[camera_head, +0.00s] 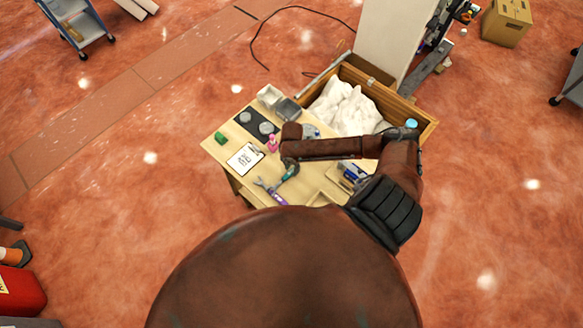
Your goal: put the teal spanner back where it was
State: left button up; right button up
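My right arm reaches in from the right across the wooden table. Its gripper (288,168) points down over the table's front middle. A small teal piece, which looks like the teal spanner (291,173), shows right at the fingertips. The fingers are dark and tiny here, so I cannot tell whether they are shut on it or only beside it. A purple spanner (272,191) lies on the table just in front and to the left of the gripper. My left gripper is not in view.
On the table (215,150) are a white sheet (245,158), a green block (221,138), a pink bottle (272,144), a dark mat with two grey discs (257,123) and grey bins (286,109). A wooden crate (428,128) with white cloth (345,106) stands behind.

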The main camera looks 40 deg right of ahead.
jog(key=shift+o, duration=1.1)
notch_tip(320, 180, up, 13)
jog(key=shift+w+d+r+p, duration=0.1)
jog(key=shift+p, duration=0.2)
